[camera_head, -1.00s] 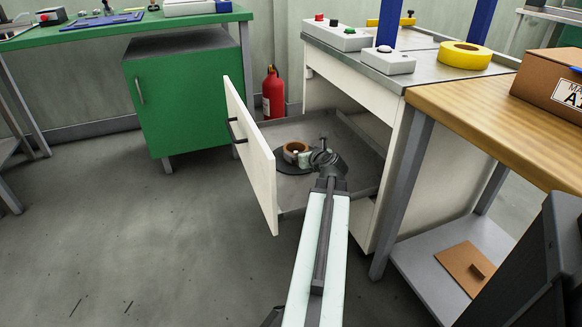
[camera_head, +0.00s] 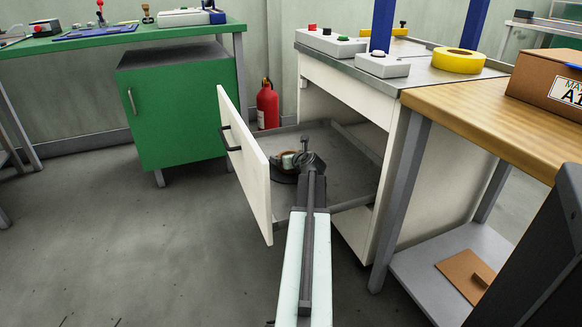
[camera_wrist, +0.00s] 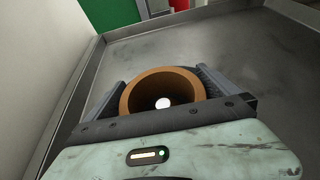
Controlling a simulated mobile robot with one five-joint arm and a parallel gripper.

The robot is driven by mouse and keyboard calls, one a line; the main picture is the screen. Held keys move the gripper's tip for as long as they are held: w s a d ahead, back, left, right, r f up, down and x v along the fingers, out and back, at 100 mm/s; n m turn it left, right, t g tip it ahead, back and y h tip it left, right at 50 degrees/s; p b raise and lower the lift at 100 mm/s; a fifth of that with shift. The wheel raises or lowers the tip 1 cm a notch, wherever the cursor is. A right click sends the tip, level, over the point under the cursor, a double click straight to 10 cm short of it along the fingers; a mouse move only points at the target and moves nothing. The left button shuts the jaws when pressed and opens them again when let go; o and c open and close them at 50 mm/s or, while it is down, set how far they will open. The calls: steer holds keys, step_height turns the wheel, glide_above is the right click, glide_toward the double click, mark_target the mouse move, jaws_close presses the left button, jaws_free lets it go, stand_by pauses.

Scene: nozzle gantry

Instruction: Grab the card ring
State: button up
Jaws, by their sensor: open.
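The card ring (camera_head: 286,161) is a brown, thick-walled ring in the open drawer, partly hidden behind my gripper in the head view. In the wrist view, the card ring (camera_wrist: 152,84) sits between the two dark jaws, and its near side is cut off by the gripper body. My gripper (camera_wrist: 163,78) is open, with one jaw on each side of the ring. I cannot tell whether either jaw touches it. In the head view, my gripper (camera_head: 295,162) is low over the drawer floor. A small pale round spot shows through the ring's hole.
The grey drawer (camera_head: 345,178) has raised rims and a white front (camera_head: 247,165) standing at the left. The white cabinet (camera_head: 345,97) and a wooden-topped table (camera_head: 480,105) stand to the right. A red extinguisher (camera_head: 267,107) is behind. The floor at left is clear.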

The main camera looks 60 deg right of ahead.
steer(key=shift+w+d, duration=0.15)
steer(key=c, duration=1.1)
steer(key=shift+r, duration=0.1)
